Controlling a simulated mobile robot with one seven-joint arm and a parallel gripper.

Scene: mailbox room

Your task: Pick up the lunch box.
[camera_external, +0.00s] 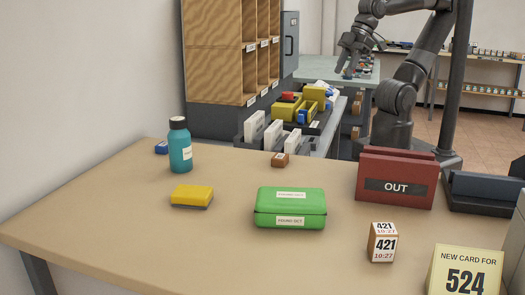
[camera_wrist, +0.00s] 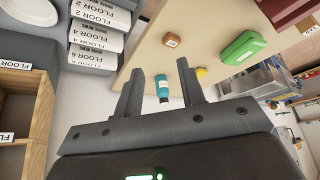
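The lunch box appears to be the green box (camera_external: 290,208) with white labels, lying closed on the tan table in the external view. It also shows in the wrist view, the green box (camera_wrist: 243,47) at the upper right. My gripper (camera_external: 349,62) is beyond the far side of the table in the external view, raised and well away from the box. In the wrist view my gripper (camera_wrist: 159,68) has its two fingers apart with nothing held between them. The teal bottle appears between and beyond the fingers there.
A teal bottle (camera_external: 180,147), yellow sponge-like block (camera_external: 192,195), small brown block (camera_external: 280,159), red OUT holder (camera_external: 396,180), 421 cube (camera_external: 382,243) and 524 card (camera_external: 464,271) surround the box on the table (camera_external: 110,215). A wooden shelf (camera_external: 215,50) stands behind.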

